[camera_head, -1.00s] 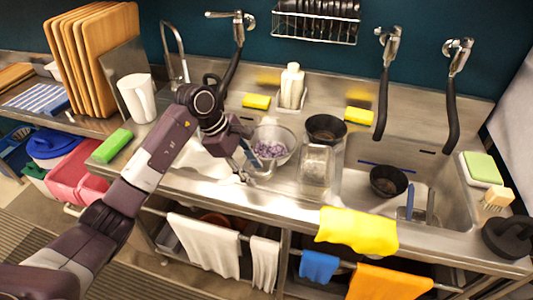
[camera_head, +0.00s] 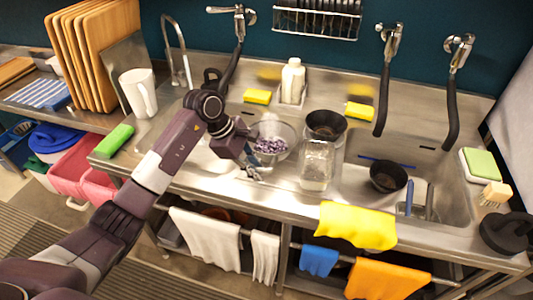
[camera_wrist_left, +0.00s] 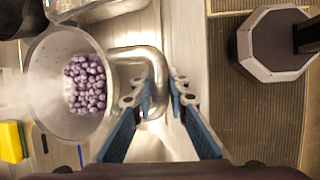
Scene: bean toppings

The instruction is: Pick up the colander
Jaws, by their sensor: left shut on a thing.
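The colander (camera_head: 289,146) is a round metal bowl holding purple beans, on the steel counter beside the left sink basin. In the left wrist view the colander (camera_wrist_left: 46,76) fills the left side, and its looped metal handle (camera_wrist_left: 128,52) reaches toward the fingers. My left gripper (camera_head: 252,171) is at the colander's near left side. In the wrist view my left gripper (camera_wrist_left: 162,91) has its blue fingers shut on the handle. I cannot tell whether the colander is clear of the counter. My right gripper is out of view.
A clear glass container (camera_head: 316,166) stands close to the colander's right. A soap bottle (camera_head: 292,82) and yellow sponges (camera_head: 257,96) are at the back. A white pitcher (camera_head: 138,93) stands left.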

